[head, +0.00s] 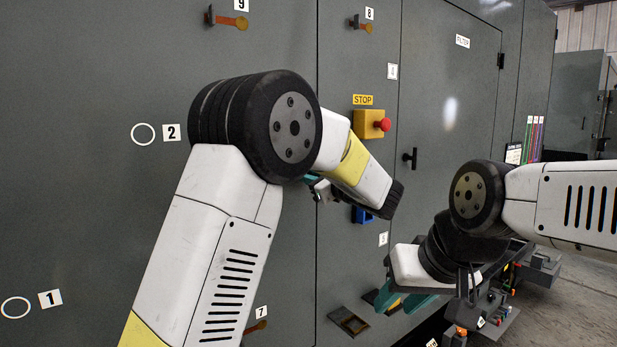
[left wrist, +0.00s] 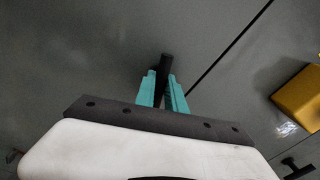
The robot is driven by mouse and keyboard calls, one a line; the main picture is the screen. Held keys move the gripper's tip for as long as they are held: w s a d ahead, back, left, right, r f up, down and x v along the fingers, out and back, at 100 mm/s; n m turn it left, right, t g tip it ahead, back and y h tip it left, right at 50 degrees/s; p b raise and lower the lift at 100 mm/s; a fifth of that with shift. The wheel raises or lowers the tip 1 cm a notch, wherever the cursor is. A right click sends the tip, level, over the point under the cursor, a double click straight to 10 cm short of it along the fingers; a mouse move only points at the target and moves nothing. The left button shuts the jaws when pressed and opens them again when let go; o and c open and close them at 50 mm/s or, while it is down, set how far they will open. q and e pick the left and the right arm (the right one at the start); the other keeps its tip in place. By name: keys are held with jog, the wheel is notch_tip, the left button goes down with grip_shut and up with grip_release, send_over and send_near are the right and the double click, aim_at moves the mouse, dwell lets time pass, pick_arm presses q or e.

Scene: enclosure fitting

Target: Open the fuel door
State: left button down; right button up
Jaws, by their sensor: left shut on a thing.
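A grey enclosure door (head: 90,100) fills the left of the head view. No fuel label can be read on it. It looks flush with the panel beside it along a dark seam. In the left wrist view a black handle (left wrist: 164,62) stands out from this grey face, left of the seam. My left gripper (left wrist: 161,80) is shut on this handle, with a teal finger on each side. In the head view my left arm hides the handle and most of this gripper (head: 311,179). My right gripper (head: 402,302) has its teal fingers apart and looks empty, low at the right.
A yellow box with a red stop button (head: 383,124) juts out right of the seam. The door marked FILTER (head: 450,120) has its own black handle (head: 410,158). Orange latches (head: 232,22) sit above. A small open frame (head: 348,321) lies below.

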pick_arm(q)
jog(key=shift+f+m, duration=0.15)
jog(key=shift+m, duration=0.85)
jog(key=c, duration=1.1)
grip_release()
jog(key=v, duration=0.7)
jog(key=shift+s+d, duration=0.25)
jog(key=shift+s, duration=0.05)
